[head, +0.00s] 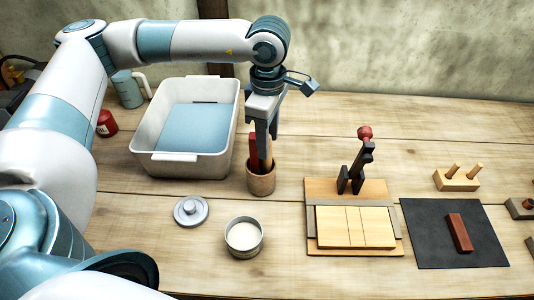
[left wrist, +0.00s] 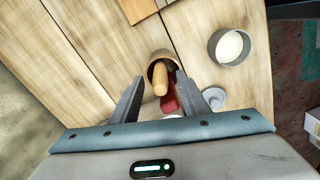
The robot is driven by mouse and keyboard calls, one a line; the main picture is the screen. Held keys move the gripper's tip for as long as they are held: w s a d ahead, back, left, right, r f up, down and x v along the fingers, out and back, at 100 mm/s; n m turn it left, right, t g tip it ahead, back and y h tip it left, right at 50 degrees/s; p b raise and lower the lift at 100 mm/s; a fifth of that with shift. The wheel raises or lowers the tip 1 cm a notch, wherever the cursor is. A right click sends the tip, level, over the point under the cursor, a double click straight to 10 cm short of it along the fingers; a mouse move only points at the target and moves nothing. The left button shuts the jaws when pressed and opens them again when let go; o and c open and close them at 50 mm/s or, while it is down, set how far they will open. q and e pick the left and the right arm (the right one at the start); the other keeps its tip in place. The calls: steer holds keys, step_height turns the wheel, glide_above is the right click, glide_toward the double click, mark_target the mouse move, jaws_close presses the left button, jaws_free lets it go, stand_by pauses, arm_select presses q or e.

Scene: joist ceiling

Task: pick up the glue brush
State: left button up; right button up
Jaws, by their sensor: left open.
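A wooden cup (head: 261,184) stands on the table with a red handle (head: 253,150) and a light wooden handle (head: 268,155) sticking up from it. In the left wrist view the cup (left wrist: 157,54) shows beyond the wooden handle (left wrist: 160,82) and the red handle (left wrist: 170,103). Which handle belongs to the glue brush I cannot tell; the lower ends are hidden inside the cup. My left gripper (head: 264,143) points down over the cup, jaws open, with the handles between its fingers in the wrist view. Contact cannot be made out. My right gripper is not in view.
A white tub (head: 140,140) with blue contents stands close left of the cup. A round tin (head: 244,252) and a grey lid (head: 191,211) lie in front. A wooden board with a clamp (head: 320,190) and a dark mat (head: 430,230) are to the right.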

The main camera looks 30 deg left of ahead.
mark_target(267, 163)
arm_select(q)
steer(key=shift+f+p, duration=0.35)
steer(key=shift+f, duration=0.9)
steer(key=shift+c, duration=0.6)
jaws_close()
